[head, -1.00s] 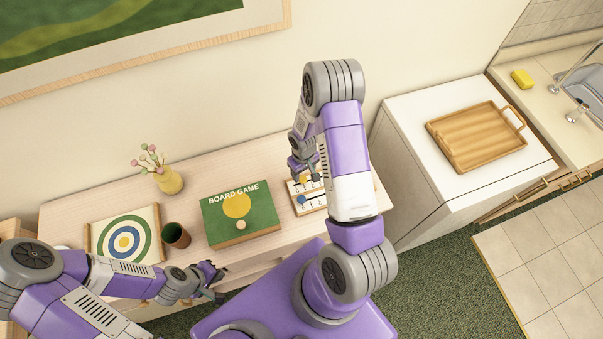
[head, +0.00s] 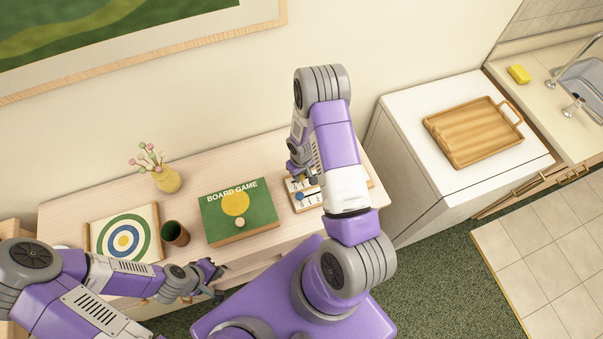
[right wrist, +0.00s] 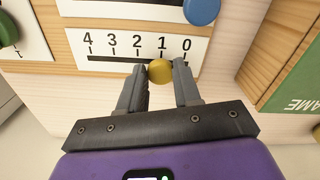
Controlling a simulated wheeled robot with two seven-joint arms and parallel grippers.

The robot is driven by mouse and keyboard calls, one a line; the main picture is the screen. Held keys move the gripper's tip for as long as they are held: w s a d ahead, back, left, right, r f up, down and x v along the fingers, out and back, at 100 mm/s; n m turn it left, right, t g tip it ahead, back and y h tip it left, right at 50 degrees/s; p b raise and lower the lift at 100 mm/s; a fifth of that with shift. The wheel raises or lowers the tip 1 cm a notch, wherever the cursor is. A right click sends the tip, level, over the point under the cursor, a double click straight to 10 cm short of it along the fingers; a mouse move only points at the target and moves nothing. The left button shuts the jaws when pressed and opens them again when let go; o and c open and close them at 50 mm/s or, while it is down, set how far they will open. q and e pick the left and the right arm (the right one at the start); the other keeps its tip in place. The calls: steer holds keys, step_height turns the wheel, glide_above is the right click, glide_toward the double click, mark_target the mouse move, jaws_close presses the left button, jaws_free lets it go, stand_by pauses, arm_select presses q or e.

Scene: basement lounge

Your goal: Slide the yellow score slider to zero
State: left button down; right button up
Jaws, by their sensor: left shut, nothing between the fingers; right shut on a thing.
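The yellow score slider (right wrist: 160,71) is a round knob on a dark slot in a white strip (right wrist: 113,42) marked 4, 3, 2, 1, 0 from left to right in the right wrist view. It sits by the 1 mark. My right gripper (right wrist: 161,75) is shut on it, a fingertip on each side. In the head view my right gripper (head: 301,174) is over the scoreboard (head: 313,204) and hides the yellow knob. My left gripper (head: 218,281) is shut and empty at the table's front edge.
A blue knob (right wrist: 201,11) is on the neighbouring strip, close by. The green board game box (head: 256,226) stands beside the scoreboard. A dark cup (head: 175,234), target board (head: 104,237) and yellow vase (head: 167,180) are further left on the table.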

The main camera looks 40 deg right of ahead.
mark_target(292, 184)
jaws_close()
steer(key=shift+a, duration=0.1)
steer(key=shift+w+a, duration=0.2)
steer(key=shift+a, duration=0.15)
steer(key=shift+w+a+b, duration=0.2)
steer(key=shift+a+b, duration=0.2)
steer(key=shift+a, duration=0.25)
steer(key=shift+w+a+b, duration=0.15)
steer(key=shift+a+b, duration=0.2)
steer(key=shift+a, duration=0.25)
steer(key=o, duration=0.7)
jaws_free()
steer(key=o, duration=0.3)
steer(key=shift+a, duration=0.1)
